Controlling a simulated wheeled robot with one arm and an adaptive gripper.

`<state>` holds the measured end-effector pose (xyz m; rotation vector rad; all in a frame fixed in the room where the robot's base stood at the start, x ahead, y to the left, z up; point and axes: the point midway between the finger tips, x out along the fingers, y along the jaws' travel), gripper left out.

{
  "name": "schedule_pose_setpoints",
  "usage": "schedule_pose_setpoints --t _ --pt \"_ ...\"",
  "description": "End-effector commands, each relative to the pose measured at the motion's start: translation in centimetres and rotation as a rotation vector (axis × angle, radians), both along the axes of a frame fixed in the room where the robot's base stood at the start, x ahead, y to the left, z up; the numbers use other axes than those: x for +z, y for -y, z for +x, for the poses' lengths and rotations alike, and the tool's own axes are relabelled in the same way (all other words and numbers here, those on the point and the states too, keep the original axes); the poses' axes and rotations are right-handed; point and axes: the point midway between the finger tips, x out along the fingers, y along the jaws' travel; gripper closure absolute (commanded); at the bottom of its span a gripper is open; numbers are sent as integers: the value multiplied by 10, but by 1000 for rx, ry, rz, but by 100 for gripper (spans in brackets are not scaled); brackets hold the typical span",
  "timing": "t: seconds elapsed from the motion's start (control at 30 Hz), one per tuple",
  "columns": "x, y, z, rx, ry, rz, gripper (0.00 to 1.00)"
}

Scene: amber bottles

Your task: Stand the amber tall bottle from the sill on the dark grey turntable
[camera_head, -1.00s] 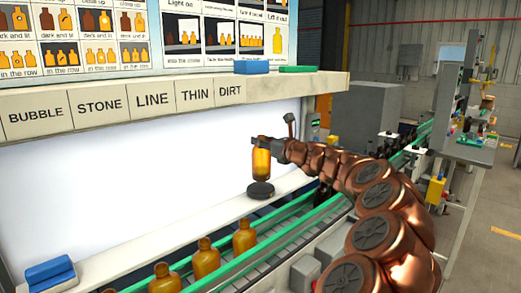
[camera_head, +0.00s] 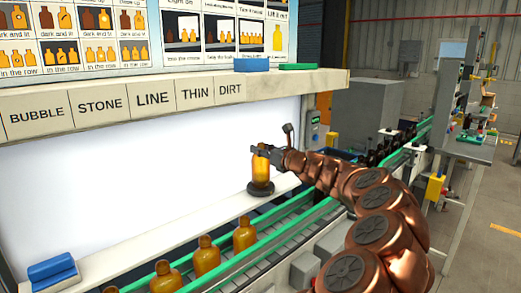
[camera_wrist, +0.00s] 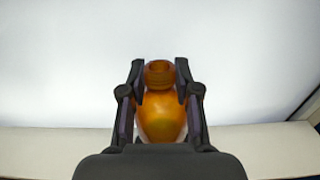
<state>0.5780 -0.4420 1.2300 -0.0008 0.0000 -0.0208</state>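The amber tall bottle (camera_head: 261,172) is upright at the dark grey turntable (camera_head: 261,189) on the pale sill. Its base appears to rest on the turntable, though a very small gap cannot be ruled out. My gripper (camera_head: 264,150) is at the bottle's top, reaching in from the right. In the wrist view my gripper (camera_wrist: 160,80) has one dark finger on each side of the bottle (camera_wrist: 162,115), close against its neck, and looks shut on it. The turntable is hidden in the wrist view.
Several amber bottles (camera_head: 207,257) stand along the green-railed conveyor (camera_head: 290,222) in front of the sill. A blue block (camera_head: 52,270) lies at the left. A shelf with word labels (camera_head: 150,100) overhangs the bright panel behind.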

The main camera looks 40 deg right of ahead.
Motion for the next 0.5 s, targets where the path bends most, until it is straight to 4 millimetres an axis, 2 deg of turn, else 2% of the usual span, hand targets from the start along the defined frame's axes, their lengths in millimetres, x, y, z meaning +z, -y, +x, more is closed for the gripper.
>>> schedule_pose_setpoints --t 0.03,0.17,0.5 --pt "0 0 0 0 0 0 60" --pt "0 0 0 0 0 0 48" --pt "3 0 0 0 -1 -1 48"
